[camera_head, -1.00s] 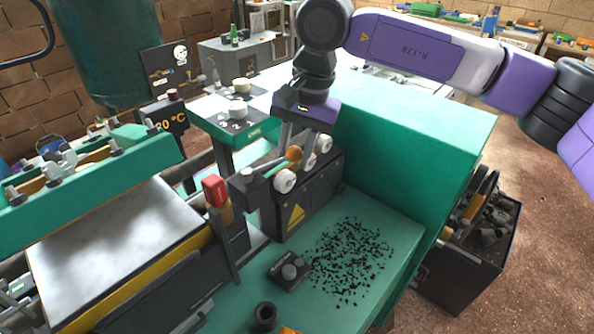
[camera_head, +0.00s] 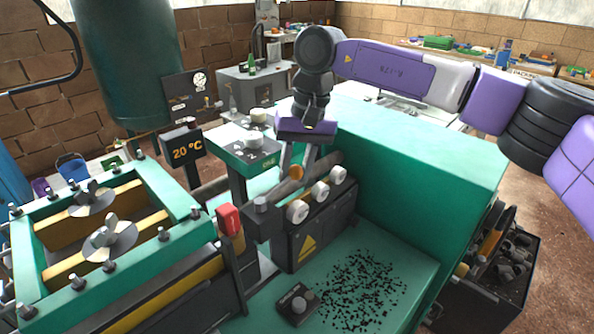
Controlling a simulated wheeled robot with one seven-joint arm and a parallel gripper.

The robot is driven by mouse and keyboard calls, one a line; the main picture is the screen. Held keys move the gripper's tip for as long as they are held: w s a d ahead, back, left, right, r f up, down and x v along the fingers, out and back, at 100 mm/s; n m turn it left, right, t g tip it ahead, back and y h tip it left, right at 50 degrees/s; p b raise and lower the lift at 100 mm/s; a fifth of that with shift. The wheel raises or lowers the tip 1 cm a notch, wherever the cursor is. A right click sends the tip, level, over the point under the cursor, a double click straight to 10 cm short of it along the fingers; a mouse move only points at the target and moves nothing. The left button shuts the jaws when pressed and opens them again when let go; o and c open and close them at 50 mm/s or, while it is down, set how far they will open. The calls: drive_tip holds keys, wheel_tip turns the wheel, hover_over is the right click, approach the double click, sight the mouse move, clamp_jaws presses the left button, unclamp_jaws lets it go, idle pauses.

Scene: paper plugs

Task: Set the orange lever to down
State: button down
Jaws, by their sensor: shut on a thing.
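The orange lever shows as a round orange knob (camera_head: 296,172) above the dark roller unit on the green machine. My gripper (camera_head: 299,164) points down over that unit, with its two fingers at the knob. The gripper is shut on the orange knob. The fingers partly cover the knob, and the lever's rod cannot be made out clearly behind them. The white rollers (camera_head: 320,195) sit just right of and below the knob.
A red handle (camera_head: 228,220) stands left of the roller unit. A green frame with wing nuts (camera_head: 153,191) lies at the left. A display (camera_head: 187,150) reads 20 °C. A small black control box (camera_head: 297,305) and black bits (camera_head: 362,290) lie on the green bench top.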

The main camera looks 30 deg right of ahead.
drive_tip(key=shift+s+a, duration=0.2)
drive_tip(key=shift+a, duration=0.1)
drive_tip(key=c, duration=1.1)
unclamp_jaws()
drive_tip(key=shift+o, duration=0.2)
drive_tip(key=shift+d, duration=0.1)
drive_tip(key=shift+w+d+r, duration=0.1)
drive_tip(key=shift+r, duration=0.1)
drive_tip(key=r, duration=0.4)
drive_tip(key=d+r, duration=0.1)
drive_tip(key=r, duration=0.2)
drive_tip(key=shift+s+d+r, duration=0.1)
drive_tip(key=shift+s, duration=0.15)
